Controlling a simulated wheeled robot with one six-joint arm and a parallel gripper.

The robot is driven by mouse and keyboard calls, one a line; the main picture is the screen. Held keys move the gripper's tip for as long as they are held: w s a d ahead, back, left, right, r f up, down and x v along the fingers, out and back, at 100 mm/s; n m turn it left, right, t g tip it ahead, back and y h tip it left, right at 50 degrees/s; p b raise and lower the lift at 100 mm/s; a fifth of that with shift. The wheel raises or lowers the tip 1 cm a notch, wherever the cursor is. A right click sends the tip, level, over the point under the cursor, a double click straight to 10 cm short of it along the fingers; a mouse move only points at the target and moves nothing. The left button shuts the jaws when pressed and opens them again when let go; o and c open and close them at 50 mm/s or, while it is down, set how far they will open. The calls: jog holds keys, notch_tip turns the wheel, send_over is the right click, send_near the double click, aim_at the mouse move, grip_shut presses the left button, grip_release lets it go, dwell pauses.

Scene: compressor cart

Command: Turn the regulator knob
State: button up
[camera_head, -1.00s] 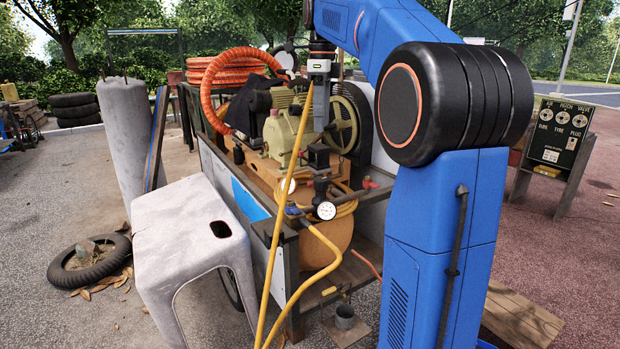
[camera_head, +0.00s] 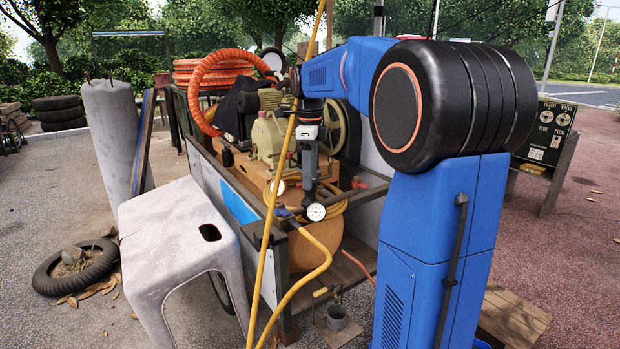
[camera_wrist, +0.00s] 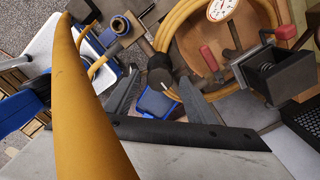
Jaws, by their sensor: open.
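A dark round knob (camera_wrist: 160,70), which looks like the regulator knob, shows in the wrist view beside a blue fitting (camera_wrist: 156,102). My gripper (camera_wrist: 159,77) is open, with one finger on each side of the knob in that view. I cannot tell whether the fingertips are level with the knob or short of it. In the head view my gripper (camera_head: 308,196) points down at the cart's front, just above a white-faced gauge (camera_head: 316,212). The knob cannot be made out there. The gauge is partly cut off in the wrist view (camera_wrist: 222,9).
A yellow hose (camera_head: 265,240) hangs close to my gripper and crosses the wrist view (camera_wrist: 82,100). A black box (camera_wrist: 278,73) and red-handled valve (camera_wrist: 208,54) are nearby. The compressor (camera_head: 270,138) stands behind. A white stool (camera_head: 170,220) is left of the cart.

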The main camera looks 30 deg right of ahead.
jog(key=shift+f, duration=0.6)
jog(key=c, duration=1)
jog(key=shift+c, duration=0.2)
